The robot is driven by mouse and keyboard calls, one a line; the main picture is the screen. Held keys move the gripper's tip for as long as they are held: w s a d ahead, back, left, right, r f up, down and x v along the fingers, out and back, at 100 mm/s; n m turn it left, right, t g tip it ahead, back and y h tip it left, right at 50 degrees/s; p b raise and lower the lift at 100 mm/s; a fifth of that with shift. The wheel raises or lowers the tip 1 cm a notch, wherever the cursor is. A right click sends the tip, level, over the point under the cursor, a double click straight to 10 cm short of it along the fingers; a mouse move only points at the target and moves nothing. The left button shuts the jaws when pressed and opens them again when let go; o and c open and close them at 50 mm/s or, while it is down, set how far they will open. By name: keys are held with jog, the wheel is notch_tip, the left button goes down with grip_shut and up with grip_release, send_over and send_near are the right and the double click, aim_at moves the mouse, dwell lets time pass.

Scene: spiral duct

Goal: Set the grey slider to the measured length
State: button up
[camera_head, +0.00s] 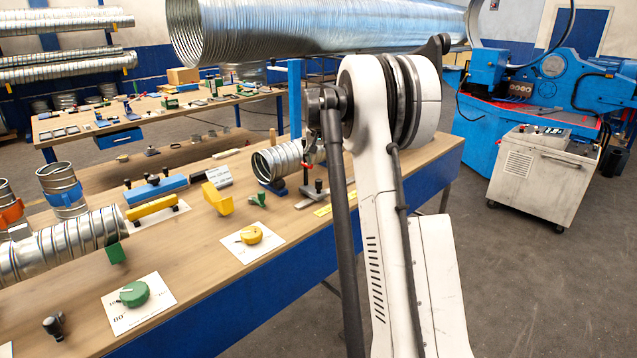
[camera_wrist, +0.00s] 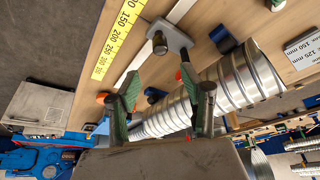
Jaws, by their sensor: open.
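The grey slider (camera_wrist: 172,40) is a flat T-shaped piece with a black knob, sitting on a pale rail beside a yellow scale (camera_wrist: 118,38) in the wrist view. The scale's printed numbers include 150, 200 and 250. In the head view the slider (camera_head: 311,199) lies near the table's front edge, partly hidden by my arm. A ribbed metal duct (camera_wrist: 232,82) lies close to the slider in the wrist view. My gripper (camera_wrist: 165,100) is open, its green-padded fingers spread; the slider appears beyond the fingertips, not between them. In the head view my arm hides most of the gripper.
A large duct (camera_head: 320,28) hangs above. Blue machinery (camera_head: 560,75) stands at the right.

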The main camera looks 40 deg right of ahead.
aim_at(319, 180)
jog(key=x, duration=1.2)
jog(key=shift+w+f, duration=0.1)
jog(key=shift+f, duration=0.15)
grip_shut()
